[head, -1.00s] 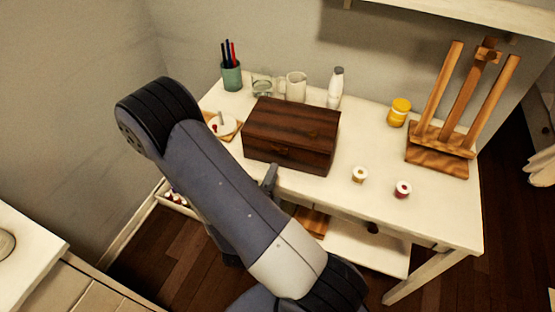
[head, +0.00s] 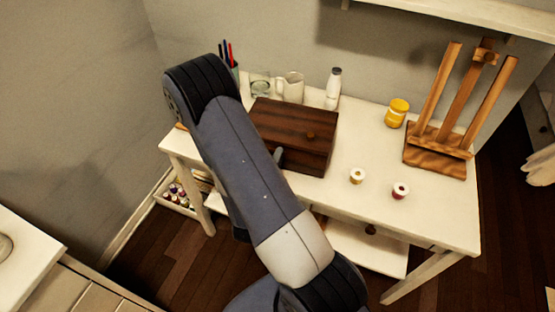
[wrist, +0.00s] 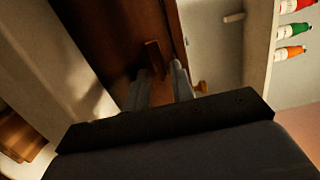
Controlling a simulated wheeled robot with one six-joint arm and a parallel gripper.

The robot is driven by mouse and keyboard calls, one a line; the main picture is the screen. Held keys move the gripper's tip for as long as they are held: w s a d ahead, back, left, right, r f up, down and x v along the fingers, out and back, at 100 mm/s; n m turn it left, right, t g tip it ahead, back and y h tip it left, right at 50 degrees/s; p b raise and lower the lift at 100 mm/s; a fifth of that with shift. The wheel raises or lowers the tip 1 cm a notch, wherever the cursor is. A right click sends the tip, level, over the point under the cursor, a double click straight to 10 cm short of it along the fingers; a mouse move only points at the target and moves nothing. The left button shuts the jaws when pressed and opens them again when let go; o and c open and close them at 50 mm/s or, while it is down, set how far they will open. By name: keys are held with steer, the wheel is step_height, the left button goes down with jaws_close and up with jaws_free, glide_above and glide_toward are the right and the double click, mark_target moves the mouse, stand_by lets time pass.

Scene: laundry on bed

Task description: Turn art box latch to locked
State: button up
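The dark brown wooden art box (head: 300,118) sits closed on the white table in the head view. Its dark wood also fills the upper middle of the wrist view (wrist: 125,30). A small brown bar, seemingly the latch (wrist: 154,57), stands out from the box face in the wrist view. My gripper (wrist: 161,84) points at this face with its two grey fingers apart. The latch lies just ahead of and between the fingertips; I cannot tell whether they touch it. In the head view my arm hides most of the gripper, and only a grey fingertip (head: 278,156) shows at the box's front.
Behind the box stand a glass (head: 260,86), a white pitcher (head: 291,88) and a white bottle (head: 333,88). A yellow jar (head: 397,113), two spools (head: 357,176) (head: 400,191) and a wooden easel (head: 440,155) are to the right. The table (head: 440,220) is clear between them.

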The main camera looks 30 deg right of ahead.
jaws_close()
steer(key=shift+m, duration=0.3)
steer(key=m+b, duration=0.2)
steer(key=m, duration=0.1)
steer(key=shift+f+m, duration=0.15)
steer(key=shift+m, duration=0.15)
steer(key=m+b, duration=0.2)
steer(key=m, duration=0.1)
steer(key=shift+m+b, duration=0.3)
steer(key=shift+b, duration=0.05)
steer(key=m+b, duration=0.4)
steer(key=m, duration=0.1)
steer(key=shift+m, duration=0.3)
steer(key=shift+m+b, duration=1.7)
steer(key=shift+m, duration=0.6)
